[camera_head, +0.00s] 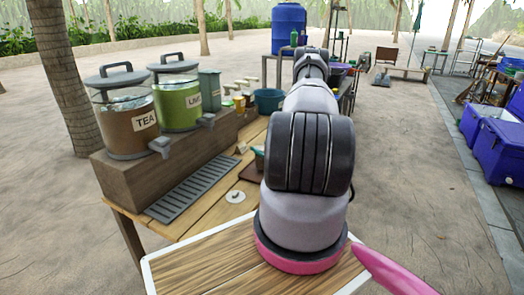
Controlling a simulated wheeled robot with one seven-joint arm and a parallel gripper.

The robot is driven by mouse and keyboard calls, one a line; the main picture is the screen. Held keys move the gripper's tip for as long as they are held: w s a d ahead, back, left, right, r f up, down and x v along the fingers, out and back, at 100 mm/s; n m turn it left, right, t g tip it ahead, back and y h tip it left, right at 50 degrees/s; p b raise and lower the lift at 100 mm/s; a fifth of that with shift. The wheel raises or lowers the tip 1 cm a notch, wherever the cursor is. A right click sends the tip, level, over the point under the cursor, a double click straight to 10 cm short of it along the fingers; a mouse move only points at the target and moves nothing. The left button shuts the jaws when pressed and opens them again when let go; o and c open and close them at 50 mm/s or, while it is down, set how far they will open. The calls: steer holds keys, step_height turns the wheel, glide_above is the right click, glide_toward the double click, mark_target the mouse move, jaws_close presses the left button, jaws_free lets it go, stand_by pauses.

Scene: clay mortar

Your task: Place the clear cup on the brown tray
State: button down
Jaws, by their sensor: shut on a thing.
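A dark brown flat piece (245,174), which looks like the brown tray, lies on the wooden table; my arm hides its right part. A small greenish thing (258,154) shows at its far edge, beside my arm. I cannot tell whether it is a cup. I cannot make out the clear cup. My arm reaches forward over the right side of the table, and its links hide my gripper.
A tea dispenser (128,125) and a green dispenser (180,104) stand on a wooden block at left. A grey drip grate (192,185) lies before them. A white disc (236,197) lies on the table. A blue tub (268,101) stands farther back.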

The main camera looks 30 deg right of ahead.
steer(key=shift+f, duration=0.4)
steer(key=shift+f, duration=0.15)
jaws_free()
